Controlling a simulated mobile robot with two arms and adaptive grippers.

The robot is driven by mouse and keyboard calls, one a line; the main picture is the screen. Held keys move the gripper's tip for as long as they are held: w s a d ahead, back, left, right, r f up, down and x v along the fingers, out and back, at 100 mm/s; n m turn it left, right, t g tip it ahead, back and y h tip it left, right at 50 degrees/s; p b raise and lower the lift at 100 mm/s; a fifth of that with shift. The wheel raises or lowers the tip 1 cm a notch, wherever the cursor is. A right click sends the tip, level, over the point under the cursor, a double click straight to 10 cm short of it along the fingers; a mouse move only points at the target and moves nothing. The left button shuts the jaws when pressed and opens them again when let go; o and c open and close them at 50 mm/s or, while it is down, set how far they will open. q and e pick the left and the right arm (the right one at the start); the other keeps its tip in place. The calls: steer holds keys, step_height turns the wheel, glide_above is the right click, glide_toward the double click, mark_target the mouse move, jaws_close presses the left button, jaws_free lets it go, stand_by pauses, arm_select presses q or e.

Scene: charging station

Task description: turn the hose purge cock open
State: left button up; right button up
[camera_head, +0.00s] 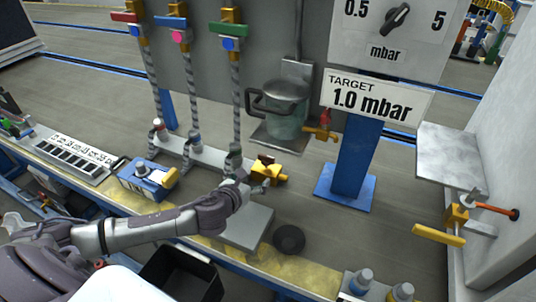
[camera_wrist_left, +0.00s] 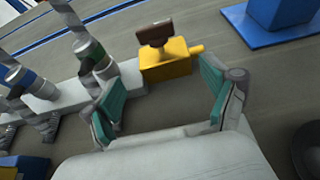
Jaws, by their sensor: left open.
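A small yellow cock with a dark brown handle sits at the right end of the white hose manifold, and I take it for the hose purge cock. It shows in the head view (camera_head: 270,168) and in the left wrist view (camera_wrist_left: 166,62). In the wrist view the brown handle lies across the top of the yellow body, and a short yellow outlet points right. My left gripper (camera_head: 250,180) is close in front of the cock. In the wrist view its green-padded fingers (camera_wrist_left: 160,100) are spread, with the cock beyond them and nothing between. My right gripper is not in view.
A pot (camera_head: 287,105) with a red-handled tap is behind the cock. A blue post (camera_head: 355,160) stands to the right. A round black object (camera_head: 289,239) lies in front.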

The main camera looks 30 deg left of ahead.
mark_target(266, 157)
arm_select(q)
steer(key=w, duration=0.5)
steer(key=w+b, duration=0.1)
steer(key=w, duration=0.4)
steer(key=shift+a+f, duration=0.1)
steer(key=shift+a, duration=0.1)
steer(key=shift+w+f+b, duration=0.1)
steer(key=shift+w+b, duration=0.25)
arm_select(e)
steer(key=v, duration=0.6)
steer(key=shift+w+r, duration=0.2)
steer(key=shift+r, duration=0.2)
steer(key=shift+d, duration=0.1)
arm_select(q)
steer(key=c, duration=1.2)
steer(key=shift+o, duration=0.2)
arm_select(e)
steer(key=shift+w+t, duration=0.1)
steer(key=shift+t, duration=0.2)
